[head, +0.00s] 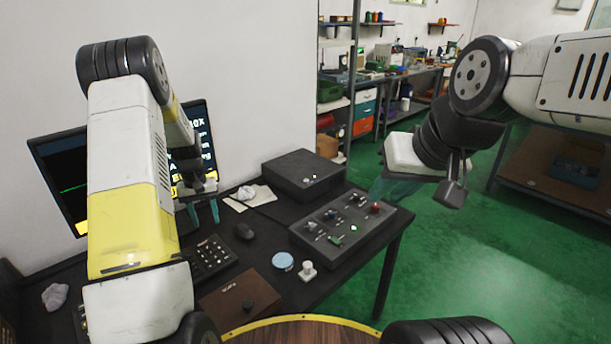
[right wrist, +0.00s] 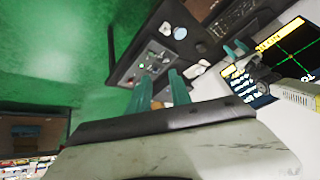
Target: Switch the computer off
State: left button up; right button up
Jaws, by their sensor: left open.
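A low black box that looks like the computer (head: 305,172) sits at the back right of the desk, with a small light spot on its face. My left gripper (head: 204,212) is open and empty above the desk, in front of the screen and left of the box. My right gripper (head: 388,190) is to the right of the box, beyond the desk edge; its teal fingers are apart and empty in the right wrist view (right wrist: 160,82).
A panel box with knobs and switches (head: 342,225) stands at the desk's right edge.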

grip_shut()
dwell(1.4)
